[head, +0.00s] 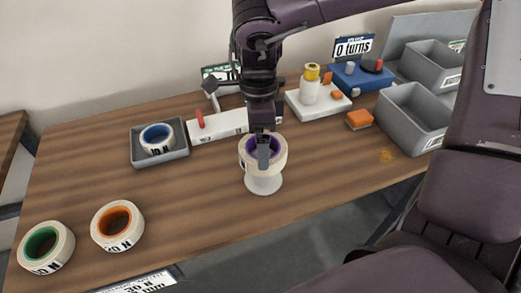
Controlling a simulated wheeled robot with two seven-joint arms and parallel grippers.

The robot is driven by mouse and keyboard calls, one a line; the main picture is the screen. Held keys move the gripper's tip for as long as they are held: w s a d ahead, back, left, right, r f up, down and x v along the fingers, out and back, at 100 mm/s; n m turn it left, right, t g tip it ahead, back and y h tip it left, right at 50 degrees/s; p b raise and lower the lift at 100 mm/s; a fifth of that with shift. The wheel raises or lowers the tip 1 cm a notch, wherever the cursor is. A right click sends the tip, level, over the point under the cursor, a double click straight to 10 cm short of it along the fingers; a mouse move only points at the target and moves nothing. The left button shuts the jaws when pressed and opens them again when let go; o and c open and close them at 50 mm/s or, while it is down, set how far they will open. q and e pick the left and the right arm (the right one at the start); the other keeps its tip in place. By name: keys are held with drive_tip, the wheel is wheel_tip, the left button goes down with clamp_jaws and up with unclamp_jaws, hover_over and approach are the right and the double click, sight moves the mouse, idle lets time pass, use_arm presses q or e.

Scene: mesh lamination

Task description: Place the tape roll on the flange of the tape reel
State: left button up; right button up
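A cream tape roll with a purple core (281,152) is at the middle of the table, directly above the white round flange of the tape reel (263,185). My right gripper (264,154) points down from above at the roll. A grey finger overlaps the roll's near wall, and the gripper appears shut on that wall. The other finger is hidden. I cannot tell whether the roll rests on the flange or hangs just above it. My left gripper is not in view.
Tape rolls with green (46,247) and orange (117,226) cores lie at front left. A blue-cored roll (157,138) sits in a grey tray (173,155). Grey bins (407,125), an orange block (359,119) and a white device (318,100) stand at back right.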

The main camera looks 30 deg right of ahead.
wheel_tip(320, 180, up, 8)
drive_tip(key=shift+w+d+f, duration=0.15)
drive_tip(key=shift+w+f, duration=0.1)
drive_tip(key=shift+w, duration=0.1)
